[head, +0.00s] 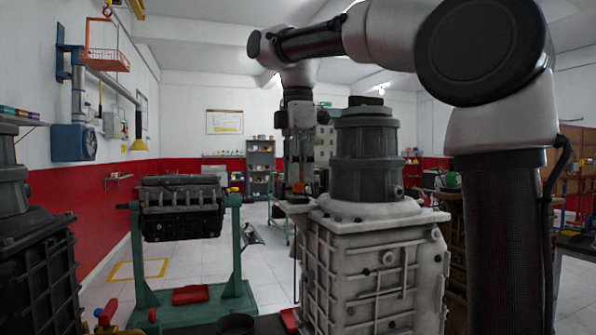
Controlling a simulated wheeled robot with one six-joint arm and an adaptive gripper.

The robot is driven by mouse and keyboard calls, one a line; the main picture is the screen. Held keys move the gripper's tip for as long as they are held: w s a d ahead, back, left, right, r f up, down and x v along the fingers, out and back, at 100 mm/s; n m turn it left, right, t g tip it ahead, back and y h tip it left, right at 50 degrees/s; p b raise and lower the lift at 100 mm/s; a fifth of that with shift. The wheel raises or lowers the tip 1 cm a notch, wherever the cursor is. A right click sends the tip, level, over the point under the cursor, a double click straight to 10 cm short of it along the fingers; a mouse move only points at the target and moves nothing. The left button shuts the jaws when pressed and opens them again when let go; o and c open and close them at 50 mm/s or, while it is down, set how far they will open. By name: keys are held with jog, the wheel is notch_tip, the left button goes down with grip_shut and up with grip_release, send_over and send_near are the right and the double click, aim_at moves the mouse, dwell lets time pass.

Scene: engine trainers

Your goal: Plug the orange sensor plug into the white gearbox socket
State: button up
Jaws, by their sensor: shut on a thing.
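The white gearbox (372,275) stands upright in the right middle of the head view, with a dark grey cylindrical housing (365,150) on top. My gripper (300,182) points down beside the left side of that housing, just above the gearbox's upper left flange. It is shut on the orange sensor plug (298,188), of which only a small orange patch shows between the fingertips. The white socket cannot be made out. I cannot tell whether the plug touches the gearbox.
A dark engine (181,208) hangs on a green stand (137,255) at the left. Another dark gearbox (38,265) fills the left edge. A red tray (190,294) lies on the stand's base. Open floor (210,255) lies between the stand and the white gearbox.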

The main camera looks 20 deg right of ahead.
jog(key=shift+f, duration=0.6)
jog(key=o, duration=1)
jog(key=shift+c, duration=0.2)
jog(key=shift+r, duration=0.1)
notch_tip(320, 180, up, 7)
jog(key=shift+r, duration=0.1)
jog(key=shift+s, duration=0.1)
